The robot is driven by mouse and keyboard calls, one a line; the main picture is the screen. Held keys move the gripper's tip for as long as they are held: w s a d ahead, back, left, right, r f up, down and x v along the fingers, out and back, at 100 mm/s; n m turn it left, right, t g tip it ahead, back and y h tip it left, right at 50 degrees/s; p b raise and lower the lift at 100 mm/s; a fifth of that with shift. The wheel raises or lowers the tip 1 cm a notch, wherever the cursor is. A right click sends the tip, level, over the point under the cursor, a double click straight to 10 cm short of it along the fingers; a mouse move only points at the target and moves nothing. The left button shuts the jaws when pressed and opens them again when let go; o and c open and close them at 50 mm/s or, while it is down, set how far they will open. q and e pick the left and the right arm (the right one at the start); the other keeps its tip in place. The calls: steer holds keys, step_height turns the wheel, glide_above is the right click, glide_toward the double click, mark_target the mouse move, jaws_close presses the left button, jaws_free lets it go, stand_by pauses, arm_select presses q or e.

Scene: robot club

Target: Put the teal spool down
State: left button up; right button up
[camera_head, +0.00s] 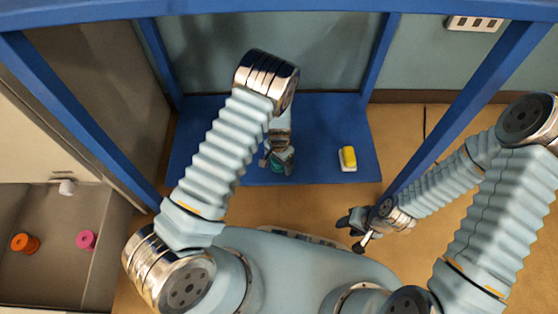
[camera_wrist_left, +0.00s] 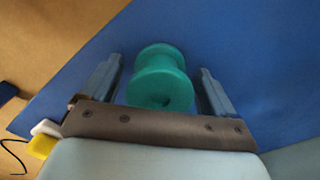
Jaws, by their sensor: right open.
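The teal spool (camera_wrist_left: 160,78) is between the two fingers of my left gripper (camera_wrist_left: 161,88) in the left wrist view. Blue surface shows between the spool and each finger, so the gripper is open around it. In the head view the left gripper (camera_head: 277,160) points down at the front part of the blue shelf (camera_head: 220,150), and a little of the teal spool shows at its fingertips. The spool appears to be on the shelf, but contact is hard to see. My right gripper (camera_head: 353,231) is open and empty, in front of the shelf at the right.
A yellow-and-white block (camera_head: 348,158) lies on the shelf to the right of the left gripper. Blue posts (camera_head: 386,50) frame the shelf. At far left, a grey drawer (camera_head: 60,275) holds an orange spool (camera_head: 25,243) and a pink spool (camera_head: 86,240). The shelf's left part is clear.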

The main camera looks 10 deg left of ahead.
arm_select(q)
steer(key=shift+r+p, duration=0.35)
step_height(320, 180, up, 6)
steer(key=shift+r+p, duration=0.25)
steer(key=shift+p, duration=0.25)
steer(key=s+a+f+n+h, duration=0.1)
steer(key=s+a+f+n, duration=0.15)
steer(key=s, duration=0.75)
steer(key=s+d+r+n+h, duration=0.2)
steer(key=s+d+n, duration=0.2)
steer(key=s, duration=0.5)
steer(key=shift+s+r+n+t+h, duration=0.2)
steer(key=shift+s+n+t+h, duration=0.15)
steer(key=shift+n, duration=0.3)
steer(key=shift+a, duration=0.1)
